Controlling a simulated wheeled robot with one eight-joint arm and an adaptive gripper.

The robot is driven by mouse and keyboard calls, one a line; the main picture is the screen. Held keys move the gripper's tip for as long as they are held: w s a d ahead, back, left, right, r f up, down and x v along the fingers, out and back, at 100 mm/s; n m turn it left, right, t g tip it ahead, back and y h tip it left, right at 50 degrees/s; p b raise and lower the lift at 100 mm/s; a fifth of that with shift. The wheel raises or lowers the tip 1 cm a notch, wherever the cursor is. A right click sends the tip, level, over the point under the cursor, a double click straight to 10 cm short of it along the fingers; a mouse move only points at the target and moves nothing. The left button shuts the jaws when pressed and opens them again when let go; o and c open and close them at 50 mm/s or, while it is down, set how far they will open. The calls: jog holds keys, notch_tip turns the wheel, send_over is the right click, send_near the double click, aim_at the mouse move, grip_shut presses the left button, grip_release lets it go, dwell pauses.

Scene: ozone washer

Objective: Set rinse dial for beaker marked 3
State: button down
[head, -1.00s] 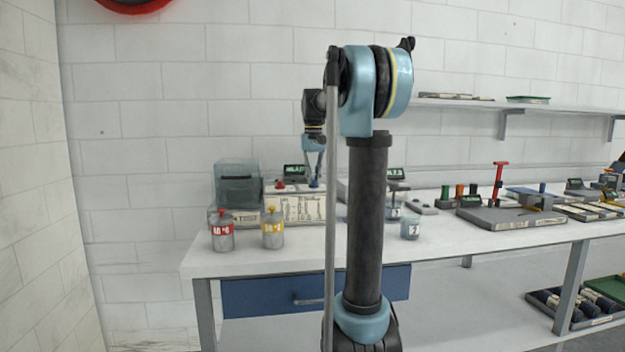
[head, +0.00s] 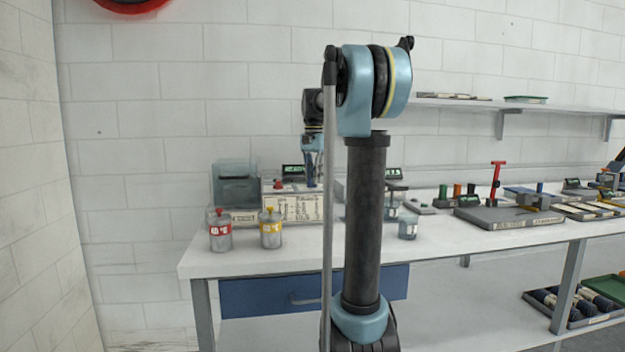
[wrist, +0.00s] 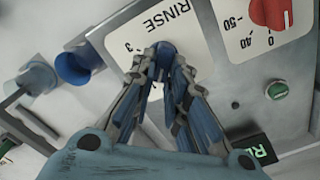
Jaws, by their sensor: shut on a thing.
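The washer (head: 292,209) stands on the bench in the head view. In the wrist view its pale RINSE dial plate (wrist: 200,70) is seen turned, with a "3" mark at the left of the dial. My gripper (wrist: 164,58) is shut on the blue rinse dial (wrist: 165,48), and its fingers hide most of it and any other marks. I cannot tell where the dial points. In the head view my gripper (head: 311,184) comes down from above onto the washer. A labelled beaker (head: 408,229) stands to the right, its mark too small to read surely.
A red dial (wrist: 272,12), a green button (wrist: 277,91) and a partly hidden display (wrist: 256,150) sit close beside my fingers. A blue open cup (wrist: 76,68) is at left. Red-labelled (head: 220,232) and yellow-labelled (head: 270,230) canisters stand in front of the washer.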

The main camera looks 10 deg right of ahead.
jog(key=shift+m, duration=0.3)
jog(key=c, duration=1.6)
grip_release()
notch_tip(320, 180, up, 12)
jog(key=shift+f, duration=0.1)
